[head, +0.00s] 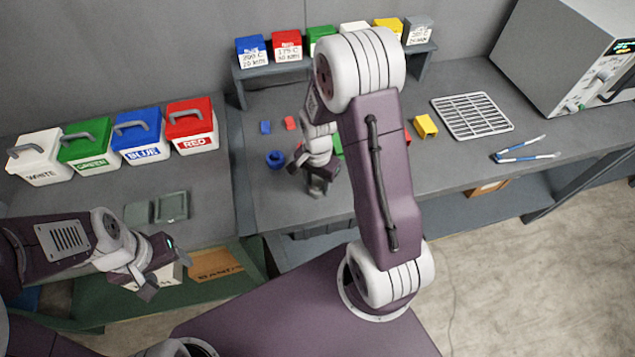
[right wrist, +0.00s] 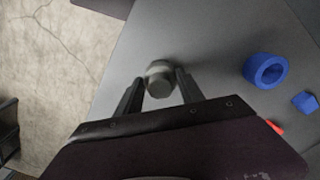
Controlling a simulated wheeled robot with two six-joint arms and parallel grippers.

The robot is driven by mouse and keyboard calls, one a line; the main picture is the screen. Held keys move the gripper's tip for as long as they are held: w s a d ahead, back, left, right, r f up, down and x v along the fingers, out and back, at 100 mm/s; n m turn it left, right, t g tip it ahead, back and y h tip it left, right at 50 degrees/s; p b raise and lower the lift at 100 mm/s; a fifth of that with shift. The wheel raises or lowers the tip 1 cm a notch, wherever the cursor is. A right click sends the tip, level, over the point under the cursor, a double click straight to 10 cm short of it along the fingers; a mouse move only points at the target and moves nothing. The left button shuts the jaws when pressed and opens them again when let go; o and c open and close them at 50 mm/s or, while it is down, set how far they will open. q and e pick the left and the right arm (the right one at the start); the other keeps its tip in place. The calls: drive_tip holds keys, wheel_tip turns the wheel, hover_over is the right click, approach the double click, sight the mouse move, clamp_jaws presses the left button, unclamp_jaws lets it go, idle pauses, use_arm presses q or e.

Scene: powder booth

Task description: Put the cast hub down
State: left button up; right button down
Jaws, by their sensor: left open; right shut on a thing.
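My right gripper (head: 317,186) is low over the grey bench, near its front edge, to the right of a blue ring. In the right wrist view the gripper (right wrist: 158,86) is shut on the cast hub (right wrist: 160,77), a small grey round piece between the fingertips. I cannot tell whether the hub touches the bench top. In the head view the hub is not clearly made out behind the fingers. My left gripper (head: 152,278) is open and empty at the lower left, in front of the left bench.
The blue ring (head: 275,159) also shows in the right wrist view (right wrist: 250,75). Small blue (head: 265,127), red (head: 290,123) and yellow (head: 425,126) pieces lie further back. A wire rack (head: 472,116) and blue-handled tongs (head: 525,149) lie right. Lidded colour boxes (head: 141,137) stand left.

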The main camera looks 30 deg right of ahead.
sight(317, 182)
drive_tip(key=c, duration=0.7)
unclamp_jaws()
drive_tip(key=shift+w, duration=0.1)
wheel_tip(317, 182, up, 12)
drive_tip(key=p, duration=0.1)
drive_tip(key=s+a+f+n, duration=0.1)
drive_tip(key=s+n, duration=0.1)
drive_tip(key=n, duration=0.1)
drive_tip(key=s+a+f+n, duration=0.1)
drive_tip(key=s+a+n, duration=0.1)
drive_tip(key=s+n, duration=0.1)
drive_tip(key=s+a+f+n+t, duration=0.1)
drive_tip(key=s+n, duration=0.2)
drive_tip(key=n, duration=0.2)
drive_tip(key=shift+s+a, duration=0.2)
drive_tip(key=shift+a, duration=0.2)
